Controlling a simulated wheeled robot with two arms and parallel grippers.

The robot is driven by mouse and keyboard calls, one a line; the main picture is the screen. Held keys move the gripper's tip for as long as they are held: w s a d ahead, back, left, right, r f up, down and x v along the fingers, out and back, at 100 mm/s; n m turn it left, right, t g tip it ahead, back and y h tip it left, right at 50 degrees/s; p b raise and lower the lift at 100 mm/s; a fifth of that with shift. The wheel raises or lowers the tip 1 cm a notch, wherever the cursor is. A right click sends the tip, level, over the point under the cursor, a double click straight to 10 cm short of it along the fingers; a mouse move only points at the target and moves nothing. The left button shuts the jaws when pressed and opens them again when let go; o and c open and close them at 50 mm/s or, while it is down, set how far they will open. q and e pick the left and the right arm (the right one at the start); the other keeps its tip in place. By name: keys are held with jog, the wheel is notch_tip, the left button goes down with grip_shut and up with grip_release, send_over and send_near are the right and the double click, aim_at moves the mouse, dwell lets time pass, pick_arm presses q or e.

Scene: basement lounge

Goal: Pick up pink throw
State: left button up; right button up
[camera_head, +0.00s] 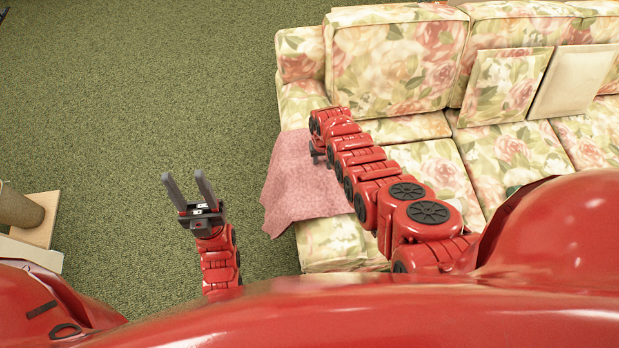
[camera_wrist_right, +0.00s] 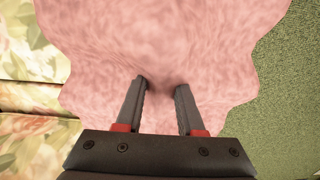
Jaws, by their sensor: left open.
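The pink throw (camera_head: 297,188) is draped over the near left end of the floral sofa, its left edge hanging over the side. In the right wrist view the throw (camera_wrist_right: 165,40) fills the middle, with a dip and fold in its cloth near the fingertips. My right gripper (camera_wrist_right: 162,88) is at the throw, its two fingers apart with pink cloth showing between them. Whether they grip the cloth is unclear. In the head view the right gripper's tips are mostly hidden by its own wrist. My left gripper (camera_head: 189,183) is open and empty above the carpet, left of the throw.
The floral sofa (camera_head: 430,165) fills the right side, with a loose floral cushion (camera_head: 503,85) and a plain cream cushion (camera_head: 572,82) against its back. Green carpet (camera_head: 150,90) lies clear at left. A brown cylindrical object (camera_head: 20,208) stands at the left edge.

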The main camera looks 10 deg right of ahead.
grip_shut()
dwell(1.0)
